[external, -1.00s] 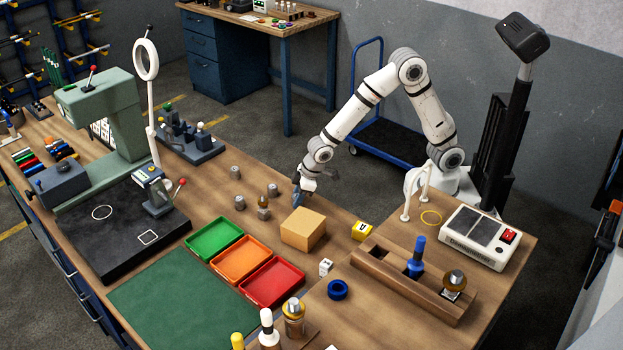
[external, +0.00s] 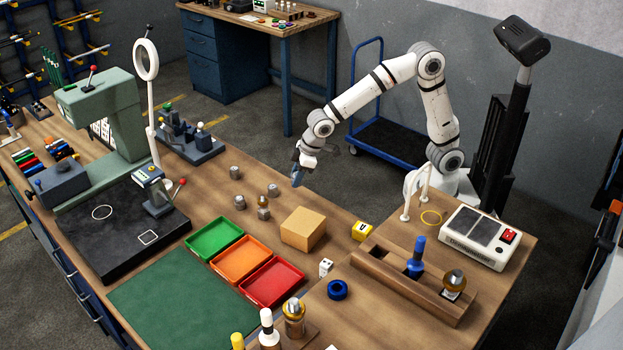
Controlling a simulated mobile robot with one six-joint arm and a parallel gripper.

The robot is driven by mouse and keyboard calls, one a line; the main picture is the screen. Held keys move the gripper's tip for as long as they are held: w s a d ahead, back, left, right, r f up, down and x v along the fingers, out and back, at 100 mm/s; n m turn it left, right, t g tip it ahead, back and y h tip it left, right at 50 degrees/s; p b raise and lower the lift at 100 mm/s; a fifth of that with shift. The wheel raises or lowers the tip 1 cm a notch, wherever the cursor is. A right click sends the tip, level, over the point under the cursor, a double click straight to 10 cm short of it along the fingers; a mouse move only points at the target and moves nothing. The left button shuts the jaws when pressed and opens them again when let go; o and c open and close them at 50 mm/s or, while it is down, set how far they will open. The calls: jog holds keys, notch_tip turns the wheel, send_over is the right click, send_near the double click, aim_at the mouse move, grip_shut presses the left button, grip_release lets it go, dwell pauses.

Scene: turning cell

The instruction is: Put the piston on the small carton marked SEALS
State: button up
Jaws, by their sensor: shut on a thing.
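The small carton (external: 303,229) is a closed tan box on the wooden bench, right of the coloured trays; no lettering can be read on it. My gripper (external: 297,177) points down above the bench, behind the carton and slightly left of it, clear of the carton's top. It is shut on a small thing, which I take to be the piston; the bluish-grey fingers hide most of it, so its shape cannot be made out.
Several small grey metal parts (external: 235,172) stand left of the carton. Green, orange and red (external: 271,284) trays lie in front left.

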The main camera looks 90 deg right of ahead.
jog(key=s+a+r+n+y, duration=0.1)
jog(key=a+r+n, duration=0.15)
jog(key=a, duration=0.45)
jog(key=s+a+r+n, duration=0.1)
jog(key=a+r, duration=0.3)
jog(key=a, duration=0.3)
send_over(299, 223)
jog(key=s, duration=0.1)
jog(key=f, duration=0.5)
jog(key=shift+s+d, duration=0.15)
jog(key=shift+d, duration=0.2)
jog(key=shift+f+p, duration=0.4)
jog(key=shift+f, duration=1.75)
jog(key=shift+f, duration=0.25)
jog(key=o, duration=1)
jog(key=shift+r, duration=0.1)
